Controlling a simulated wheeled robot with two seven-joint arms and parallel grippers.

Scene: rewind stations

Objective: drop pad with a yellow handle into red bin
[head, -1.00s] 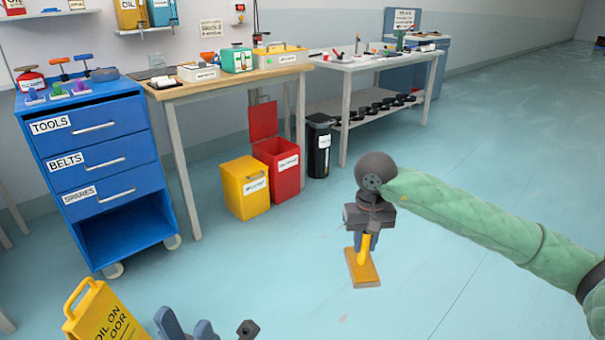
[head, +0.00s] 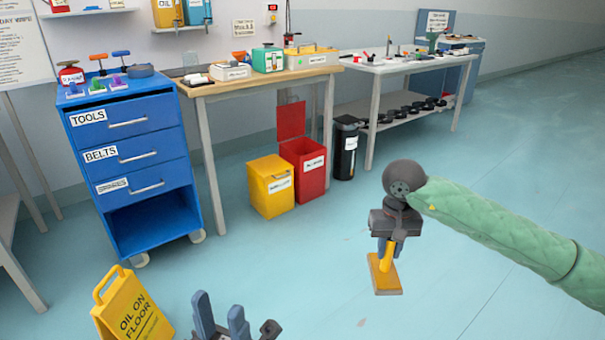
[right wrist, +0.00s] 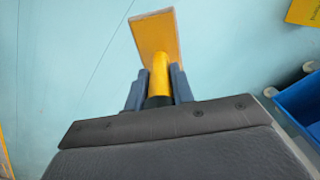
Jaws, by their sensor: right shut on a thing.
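The pad with a yellow handle (head: 385,275) hangs from my right gripper (head: 388,245) above the floor, in front of the bins. In the right wrist view the fingers (right wrist: 159,88) are shut on the yellow handle, and the flat pad (right wrist: 158,35) points away from them. The red bin (head: 312,175) stands on the floor, partly under the wooden bench, with its lid (head: 291,121) raised. The pad is to the right of the bin and nearer to me. My left gripper (head: 222,318) is at the bottom edge, its fingers apart, with nothing seen between them.
A yellow bin (head: 270,192) stands left of the red bin and a black bin (head: 345,150) right of it. A yellow floor sign (head: 133,312) is at the lower left, near a blue drawer cart (head: 130,130). The floor between pad and bins is clear.

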